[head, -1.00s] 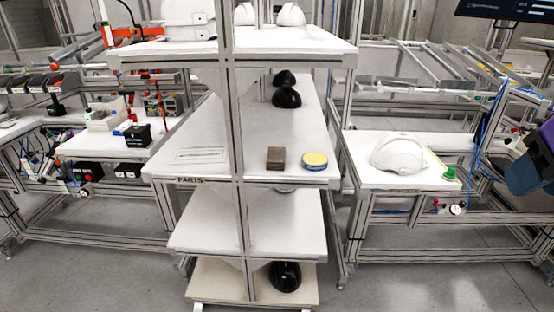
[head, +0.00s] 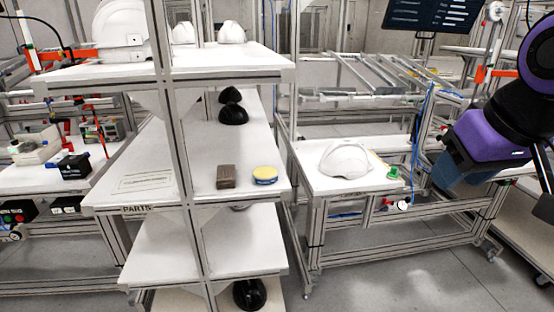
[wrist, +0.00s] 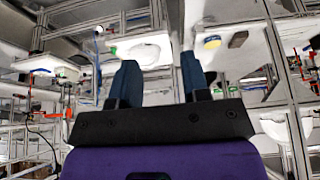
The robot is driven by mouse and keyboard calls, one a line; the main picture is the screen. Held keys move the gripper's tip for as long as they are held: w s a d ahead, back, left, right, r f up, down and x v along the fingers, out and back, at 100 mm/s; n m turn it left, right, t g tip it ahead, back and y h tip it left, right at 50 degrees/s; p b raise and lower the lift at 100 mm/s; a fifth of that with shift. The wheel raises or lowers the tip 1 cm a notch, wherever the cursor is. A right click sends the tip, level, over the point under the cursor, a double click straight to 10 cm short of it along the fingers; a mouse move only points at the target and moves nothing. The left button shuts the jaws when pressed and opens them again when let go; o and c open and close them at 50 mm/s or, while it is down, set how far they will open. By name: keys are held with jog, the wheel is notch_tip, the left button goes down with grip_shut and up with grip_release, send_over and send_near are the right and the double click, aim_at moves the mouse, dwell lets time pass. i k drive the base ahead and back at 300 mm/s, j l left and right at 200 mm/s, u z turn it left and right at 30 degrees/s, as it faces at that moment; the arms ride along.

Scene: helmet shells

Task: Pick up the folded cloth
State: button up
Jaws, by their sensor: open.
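No item clearly reads as a folded cloth. A small brown block-shaped item (head: 226,177) sits on the middle shelf of the rack and may be it; I cannot tell. It stands just left of a round yellow-topped tin (head: 265,175). The brown item (wrist: 238,39) also shows in the wrist view, beyond and right of my fingers. My gripper (head: 455,168) is at the right of the head view, well away from the shelf. In the wrist view its two dark fingers (wrist: 158,75) are apart with nothing between them.
A white helmet shell (head: 347,160) lies on the side table (head: 315,182) between the rack and my gripper. Black shells (head: 233,113) stand farther back on the middle shelf. A rack post (head: 178,150) rises left of the brown item. Grey floor (head: 365,270) is clear in front.

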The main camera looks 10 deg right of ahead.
aim_at(226, 179)
jog(key=j+u, duration=0.25)
jog(key=j, duration=0.45)
jog(key=j+u, duration=0.3)
jog(key=j, duration=0.45)
